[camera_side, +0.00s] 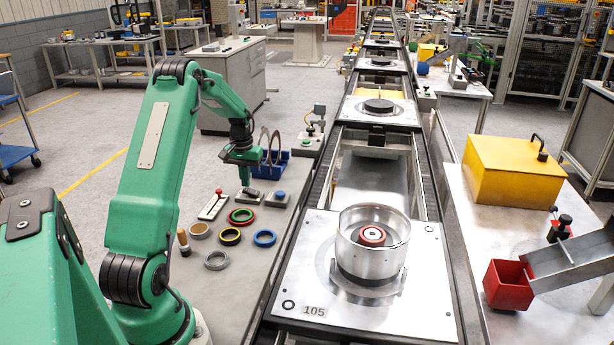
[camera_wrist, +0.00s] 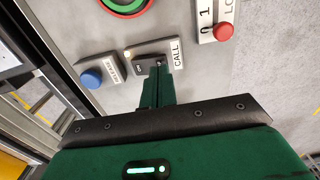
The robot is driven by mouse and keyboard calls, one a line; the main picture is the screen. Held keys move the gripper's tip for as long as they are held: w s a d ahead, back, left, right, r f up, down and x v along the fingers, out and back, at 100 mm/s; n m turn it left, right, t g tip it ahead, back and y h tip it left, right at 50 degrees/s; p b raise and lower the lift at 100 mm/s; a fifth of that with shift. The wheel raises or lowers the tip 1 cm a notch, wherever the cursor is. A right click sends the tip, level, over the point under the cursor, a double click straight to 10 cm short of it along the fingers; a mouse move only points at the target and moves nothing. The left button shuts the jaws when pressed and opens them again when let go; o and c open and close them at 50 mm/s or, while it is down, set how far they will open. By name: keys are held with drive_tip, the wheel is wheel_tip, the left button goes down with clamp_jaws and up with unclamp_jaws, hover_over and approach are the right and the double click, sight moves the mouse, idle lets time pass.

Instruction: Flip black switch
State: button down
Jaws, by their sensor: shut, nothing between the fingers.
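The black switch sits on a small grey box (camera_side: 248,196) on the grey bench beside the conveyor. In the wrist view this box (camera_wrist: 140,58) carries a CALL label and a small pale lamp. My gripper (camera_side: 245,184) points down just above the box. In the wrist view my gripper's (camera_wrist: 158,68) green fingers are together and empty, with their tips over the box's middle. They cover much of the switch, so I cannot tell its position or whether the fingers touch it.
A blue button box (camera_wrist: 92,78) is close by on one side. A white lever plate (camera_side: 213,205) with a red knob (camera_wrist: 223,31) is on the other. A red-and-green ring (camera_side: 241,216) and several other rings lie nearby. A blue rack (camera_side: 270,166) stands behind.

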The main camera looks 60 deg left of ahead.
sight(246, 190)
drive_tip(key=shift+f, duration=0.85)
idle(0.7)
drive_tip(key=shift+r, duration=3.55)
